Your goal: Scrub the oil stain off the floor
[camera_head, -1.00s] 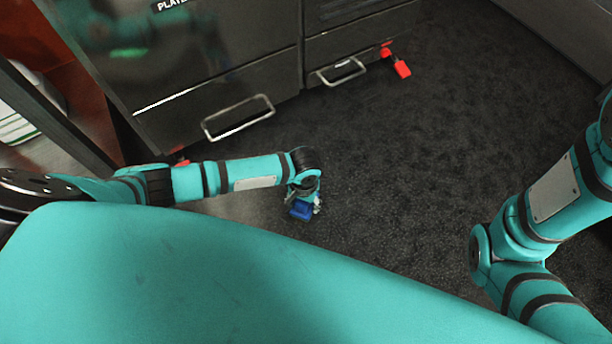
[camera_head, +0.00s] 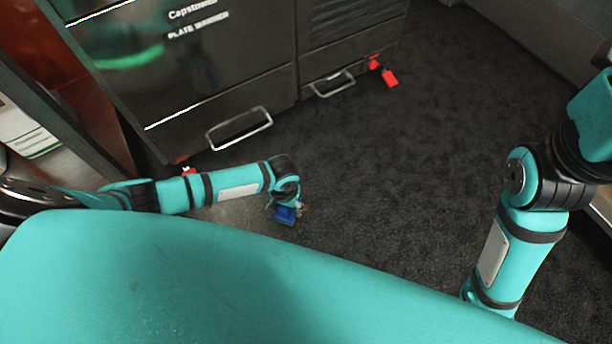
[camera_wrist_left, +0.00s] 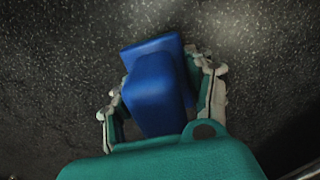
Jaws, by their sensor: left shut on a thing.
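My left gripper (camera_head: 288,204) is shut on a blue block-like scrubber (camera_head: 284,215), low over the dark speckled floor (camera_head: 400,200). In the left wrist view the scrubber (camera_wrist_left: 154,88) sits between the two fingers of the gripper (camera_wrist_left: 165,95). I cannot tell whether its underside touches the floor. The floor also fills the left wrist view (camera_wrist_left: 265,70), with a paler sheen at the upper right. I cannot make out a clear oil stain in either view. My right arm stands at the right of the head view, and its gripper is out of view.
A dark metal plate warmer cabinet (camera_head: 190,85) with low drawer handles (camera_head: 240,128) stands behind the left gripper. A red caster pedal (camera_head: 390,78) sticks out at its right corner. The middle floor is clear.

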